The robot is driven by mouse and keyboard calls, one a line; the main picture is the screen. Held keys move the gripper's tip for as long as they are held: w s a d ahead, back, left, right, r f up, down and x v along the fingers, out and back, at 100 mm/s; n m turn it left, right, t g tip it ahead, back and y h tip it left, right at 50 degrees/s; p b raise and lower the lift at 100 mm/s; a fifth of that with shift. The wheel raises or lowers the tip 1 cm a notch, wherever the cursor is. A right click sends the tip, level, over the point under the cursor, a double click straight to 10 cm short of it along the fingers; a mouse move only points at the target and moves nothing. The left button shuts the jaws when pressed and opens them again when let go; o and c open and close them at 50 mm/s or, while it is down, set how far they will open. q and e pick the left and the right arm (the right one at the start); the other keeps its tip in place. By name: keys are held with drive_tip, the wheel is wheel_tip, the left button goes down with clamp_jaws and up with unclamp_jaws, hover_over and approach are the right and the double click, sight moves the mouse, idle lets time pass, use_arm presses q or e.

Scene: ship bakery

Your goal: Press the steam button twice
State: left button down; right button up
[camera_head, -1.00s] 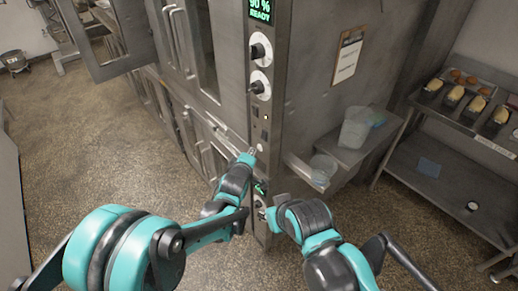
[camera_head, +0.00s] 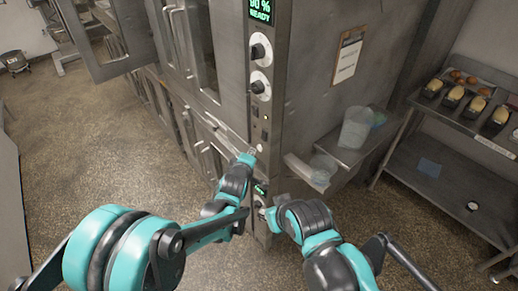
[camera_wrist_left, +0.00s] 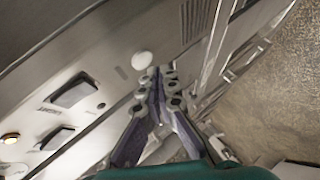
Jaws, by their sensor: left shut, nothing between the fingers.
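The control panel (camera_head: 262,110) is a narrow metal column on the oven's front corner. A round white button (camera_head: 259,147) sits low on it, below two dark switches; I take it as the steam button, though its label cannot be read. It also shows in the left wrist view (camera_wrist_left: 142,60). My left gripper (camera_head: 250,156) is shut and empty, its tips just beside and below the button. In the left wrist view its fingertips (camera_wrist_left: 158,82) sit close to the button with a small gap showing. My right gripper (camera_head: 263,211) is low by the panel, its jaws unclear.
A display reading READY (camera_head: 261,10) and two knobs (camera_head: 260,68) are higher on the panel. A side shelf (camera_head: 352,150) holds a clear container (camera_head: 356,128). A rack with bread tins (camera_head: 452,97) stands right. Floor is open left.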

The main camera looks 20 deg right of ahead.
use_arm(q)
drive_tip(key=shift+d, duration=0.15)
drive_tip(key=shift+w+d, duration=0.15)
drive_tip(key=shift+d, duration=0.1)
use_arm(e)
drive_tip(key=shift+f, duration=0.15)
use_arm(q)
drive_tip(key=shift+w+d, duration=0.1)
drive_tip(key=shift+d, duration=0.25)
idle(0.8)
drive_tip(key=shift+a, duration=0.1)
use_arm(e)
drive_tip(key=shift+f, duration=0.1)
use_arm(q)
drive_tip(key=shift+s+a+b, duration=0.25)
drive_tip(key=shift+a+b, duration=0.15)
drive_tip(key=shift+a, duration=0.25)
use_arm(e)
drive_tip(key=shift+f, duration=0.1)
use_arm(q)
drive_tip(key=shift+s+a, duration=0.3)
drive_tip(key=shift+a, duration=0.5)
drive_tip(key=shift+s+a, duration=0.25)
drive_tip(key=shift+a, duration=0.5)
drive_tip(key=shift+s+a, duration=0.3)
drive_tip(key=shift+a, duration=0.5)
use_arm(e)
drive_tip(key=shift+f, duration=0.3)
clamp_jaws()
